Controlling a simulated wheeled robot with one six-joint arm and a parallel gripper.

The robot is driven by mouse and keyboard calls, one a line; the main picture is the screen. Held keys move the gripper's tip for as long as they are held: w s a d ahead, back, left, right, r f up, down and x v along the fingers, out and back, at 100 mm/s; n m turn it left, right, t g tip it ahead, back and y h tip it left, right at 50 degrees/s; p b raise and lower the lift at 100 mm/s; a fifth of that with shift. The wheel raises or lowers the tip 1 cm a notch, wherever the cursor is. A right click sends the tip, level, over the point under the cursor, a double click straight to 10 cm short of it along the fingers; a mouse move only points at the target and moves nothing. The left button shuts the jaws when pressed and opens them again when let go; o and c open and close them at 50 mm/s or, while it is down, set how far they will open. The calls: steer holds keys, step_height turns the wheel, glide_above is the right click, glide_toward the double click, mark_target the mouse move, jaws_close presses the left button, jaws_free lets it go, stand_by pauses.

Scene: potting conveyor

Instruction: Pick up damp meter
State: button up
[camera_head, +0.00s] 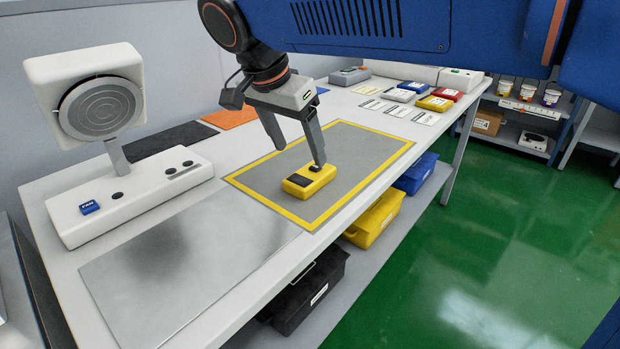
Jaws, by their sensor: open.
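A small yellow handheld device with a dark screen, which looks like the damp meter (306,184), lies flat on a grey mat (366,143) with a yellow border. My gripper (299,157) points down over the mat with its two fingers spread apart and nothing between them. The right fingertip overlaps the device's far end in the picture; I cannot tell whether it touches. The left fingertip is farther left, over the mat behind the device. The fingertip hides a little of the device's far end.
A white instrument with a round grey disc (101,106) stands at the left of the table. A bare metal plate (185,280) lies in front. Several coloured boxes and cards lie at the far right end. Bins (375,220) sit on the shelf below.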

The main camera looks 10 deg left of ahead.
mark_target(310, 173)
steer(key=shift+x, duration=1)
steer(key=x, duration=0.3)
steer(key=shift+s+d+f, duration=0.2)
steer(key=shift+d+f, duration=0.2)
steer(key=shift+f, duration=0.05)
steer(key=shift+w+d+f, duration=0.1)
steer(key=shift+w+f, duration=0.15)
steer(key=shift+f, duration=0.35)
steer(key=shift+c, duration=0.6)
steer(key=c, duration=1.1)
steer(key=shift+o, duration=0.2)
